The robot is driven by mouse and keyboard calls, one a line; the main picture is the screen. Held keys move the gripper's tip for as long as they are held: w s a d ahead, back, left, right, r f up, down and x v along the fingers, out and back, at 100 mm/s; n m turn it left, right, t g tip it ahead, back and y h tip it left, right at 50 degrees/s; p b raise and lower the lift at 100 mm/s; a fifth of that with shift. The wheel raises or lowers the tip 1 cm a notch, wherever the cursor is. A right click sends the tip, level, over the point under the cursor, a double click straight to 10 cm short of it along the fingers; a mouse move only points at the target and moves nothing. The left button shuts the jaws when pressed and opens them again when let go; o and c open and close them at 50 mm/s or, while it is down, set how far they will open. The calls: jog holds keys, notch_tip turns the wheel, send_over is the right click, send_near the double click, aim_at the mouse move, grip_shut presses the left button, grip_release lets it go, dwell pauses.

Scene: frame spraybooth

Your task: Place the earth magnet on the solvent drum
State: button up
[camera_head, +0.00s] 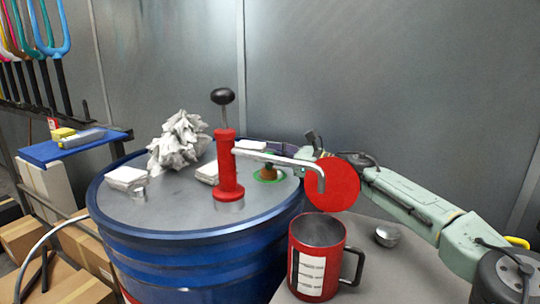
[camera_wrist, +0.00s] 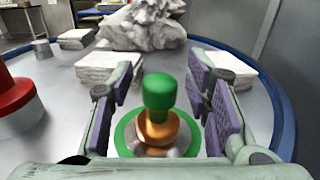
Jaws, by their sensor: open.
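The earth magnet appears to be the upright piece with a green knob and copper-coloured body (camera_wrist: 158,105); in the head view its copper part (camera_head: 269,174) shows near the drum's far right. It stands at a green ring (camera_wrist: 125,136) on the grey top of the blue solvent drum (camera_head: 190,252). My gripper (camera_wrist: 160,108) is open, with one purple-padded finger on each side of the magnet and visible gaps between. In the head view my gripper (camera_head: 285,152) is partly hidden behind the red pump's spout. Whether the magnet's base touches the drum is hard to see.
The red plunger pump (camera_head: 228,170) stands on the drum left of my gripper. Crumpled white rags (camera_head: 180,142) and folded white cloths (camera_head: 126,178) lie on the drum too. A red mug (camera_head: 312,262), a red disc (camera_head: 333,188) and a small metal cup (camera_head: 387,236) are at right.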

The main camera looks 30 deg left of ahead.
jog(key=d+b, duration=0.3)
jog(key=d, duration=0.9)
jog(key=shift+w+r, duration=0.2)
jog(key=shift+w, duration=0.1)
dwell(1.0)
